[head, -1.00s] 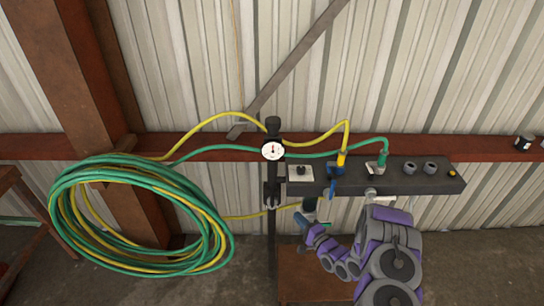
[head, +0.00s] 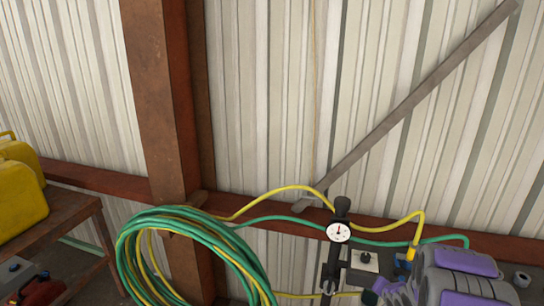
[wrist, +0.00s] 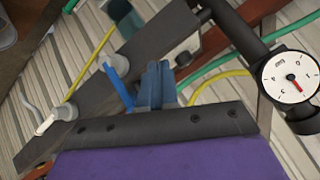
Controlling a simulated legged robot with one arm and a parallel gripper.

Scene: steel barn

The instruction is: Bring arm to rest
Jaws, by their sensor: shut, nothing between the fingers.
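My arm (head: 455,280) is purple and grey and folded at the lower right of the head view, covering part of the dark fitting bar. In the wrist view my gripper (wrist: 156,85) shows its blue fingers shut and empty above the dark wrist plate. The dark bar (wrist: 95,95) with its fittings lies behind and to the left of the fingers. A lighter blue handle (wrist: 119,88) appears just left of the fingers; I cannot tell the gap between them.
A round gauge (head: 338,232) on a dark post stands left of my arm; it also shows in the wrist view (wrist: 289,77). Green and yellow hoses (head: 150,240) hang coiled on the rusty post. Yellow cans (head: 20,195) stand on a table at left.

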